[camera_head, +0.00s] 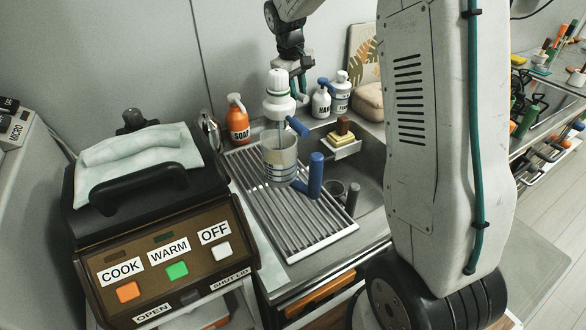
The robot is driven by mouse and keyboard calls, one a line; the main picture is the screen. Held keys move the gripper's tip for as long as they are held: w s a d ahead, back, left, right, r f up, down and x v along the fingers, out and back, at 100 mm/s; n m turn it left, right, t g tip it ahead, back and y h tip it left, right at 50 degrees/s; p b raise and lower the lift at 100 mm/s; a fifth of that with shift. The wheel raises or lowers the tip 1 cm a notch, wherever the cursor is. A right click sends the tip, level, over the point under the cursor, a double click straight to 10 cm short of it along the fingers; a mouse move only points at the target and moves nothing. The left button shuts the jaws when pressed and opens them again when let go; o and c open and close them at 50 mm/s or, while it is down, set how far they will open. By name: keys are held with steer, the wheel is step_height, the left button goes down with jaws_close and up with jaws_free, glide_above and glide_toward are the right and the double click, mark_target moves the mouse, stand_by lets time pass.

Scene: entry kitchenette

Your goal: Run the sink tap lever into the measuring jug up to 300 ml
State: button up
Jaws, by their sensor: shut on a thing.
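The measuring jug (279,168), a clear grey-tinted vessel with pale bands, stands upright on the ribbed drainer beside the sink. A blue upright piece (315,176) beside it looks like its handle. The white tap (278,90) is directly above the jug, with a blue lever (298,127) pointing right and down. A thin bluish line drops from the tap into the jug and looks like water. The level and scale are too small to read. My gripper (299,92) is at the tap's upper right, shut on what looks like the tap; its fingertips are partly hidden.
The ribbed drainer (323,235) has bare room in front of the jug. An orange soap bottle (237,122), white bottles (321,100) and a sponge holder (343,146) stand behind. A cooker (165,235) is close on the left. My arm hides the sink's right side.

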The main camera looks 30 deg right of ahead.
mark_target(306, 100)
steer(key=shift+w+a, duration=0.1)
stand_by(0.3)
steer(key=shift+a+m, duration=0.4)
steer(key=shift+m, duration=0.4)
steer(key=o, duration=1)
steer(key=shift+s+a, duration=0.2)
steer(key=shift+s, duration=3.35)
